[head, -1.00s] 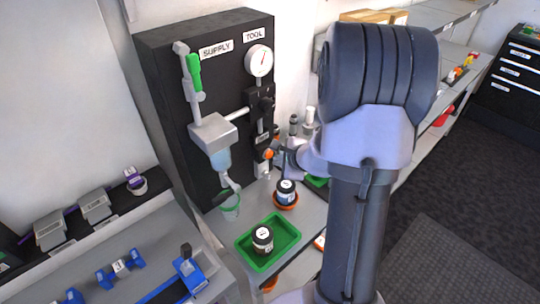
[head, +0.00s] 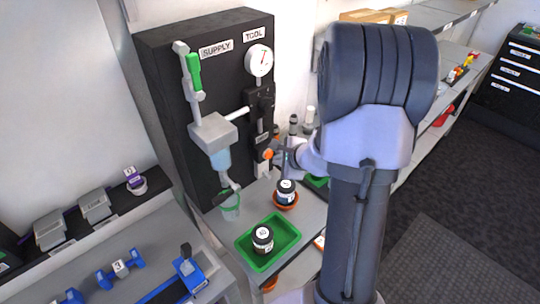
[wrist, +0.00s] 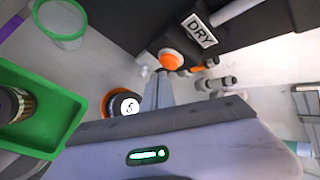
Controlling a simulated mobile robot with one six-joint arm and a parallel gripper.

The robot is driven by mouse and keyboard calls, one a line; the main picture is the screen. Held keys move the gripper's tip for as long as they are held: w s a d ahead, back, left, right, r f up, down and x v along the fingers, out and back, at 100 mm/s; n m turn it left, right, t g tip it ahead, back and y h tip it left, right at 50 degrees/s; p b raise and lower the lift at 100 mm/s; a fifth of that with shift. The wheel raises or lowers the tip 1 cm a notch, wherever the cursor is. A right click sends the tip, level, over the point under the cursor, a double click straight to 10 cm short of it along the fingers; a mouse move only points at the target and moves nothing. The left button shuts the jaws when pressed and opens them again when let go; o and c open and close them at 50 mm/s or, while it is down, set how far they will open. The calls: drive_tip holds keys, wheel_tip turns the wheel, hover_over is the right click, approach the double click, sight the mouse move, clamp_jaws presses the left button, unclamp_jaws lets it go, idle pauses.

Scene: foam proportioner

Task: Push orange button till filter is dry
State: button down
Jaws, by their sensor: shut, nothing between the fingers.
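The orange button (head: 268,154) sits low on the black panel, below the TOOL gauge; it also shows in the wrist view (wrist: 171,59) beside a DRY label (wrist: 199,30). The filter (head: 220,160) is a pale blue, clear bowl under a grey block on the panel. I cannot tell how wet it is. My gripper (head: 283,157) is shut and empty, just right of the button. In the wrist view its fingertips (wrist: 163,77) point toward the button and appear just short of it; contact is unclear. My arm hides part of the bench.
A clear green-rimmed cup (head: 230,206) stands below the filter. A green tray (head: 285,262) holds a dark jar, and another jar (head: 286,189) stands on an orange dish close under my gripper. A SUPPLY lever with a green handle (head: 194,71) is on the panel.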

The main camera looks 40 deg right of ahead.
drive_tip(key=shift+w, duration=0.35)
drive_tip(key=shift+w+b, duration=0.3)
drive_tip(key=shift+w, duration=0.1)
idle(0.8)
drive_tip(key=shift+s, duration=0.15)
drive_tip(key=shift+s+b, duration=0.4)
drive_tip(key=shift+s, duration=0.25)
drive_tip(key=shift+s+d+b, duration=0.2)
drive_tip(key=shift+s+b, duration=0.5)
drive_tip(key=shift+s, duration=1.85)
